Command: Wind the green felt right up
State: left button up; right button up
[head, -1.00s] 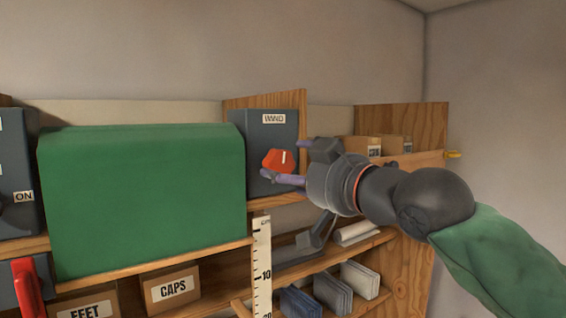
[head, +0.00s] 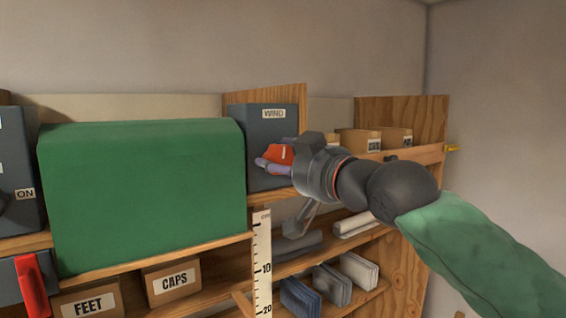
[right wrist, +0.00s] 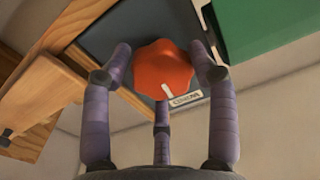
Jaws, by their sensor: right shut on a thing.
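The green felt (head: 145,195) hangs as a broad, smooth sheet over the shelf front, its lower edge near the shelf board. It also shows at the top right of the right wrist view (right wrist: 265,22). The red lobed knob (head: 279,154) sits on the dark box labelled WIND (head: 262,125), right of the felt. My right gripper (head: 272,163) is shut on the knob, and in the right wrist view its purple fingers surround the red knob (right wrist: 163,66). A white mark shows on the knob, close to the box's label. My left gripper is not in view.
A white ruler (head: 262,262) stands below the WIND box. Boxes labelled FEET (head: 90,303) and CAPS (head: 171,282) sit on the lower shelf. A red handle (head: 31,287) is at the lower left. Small cardboard boxes (head: 359,142) stand behind my right wrist.

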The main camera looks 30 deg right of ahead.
jog(key=shift+w+a+f+n+b, duration=0.15)
jog(key=shift+f+n+b, duration=0.15)
jog(key=shift+n+b, duration=0.45)
jog(key=o, duration=1.1)
jog(key=shift+r, duration=0.15)
jog(key=shift+s, duration=0.65)
jog(key=shift+s+d, duration=0.2)
jog(key=shift+s, duration=1.6)
jog(key=shift+s+d, duration=0.2)
jog(key=shift+s, duration=1.6)
jog(key=shift+s+d, duration=0.2)
jog(key=shift+s, duration=1.6)
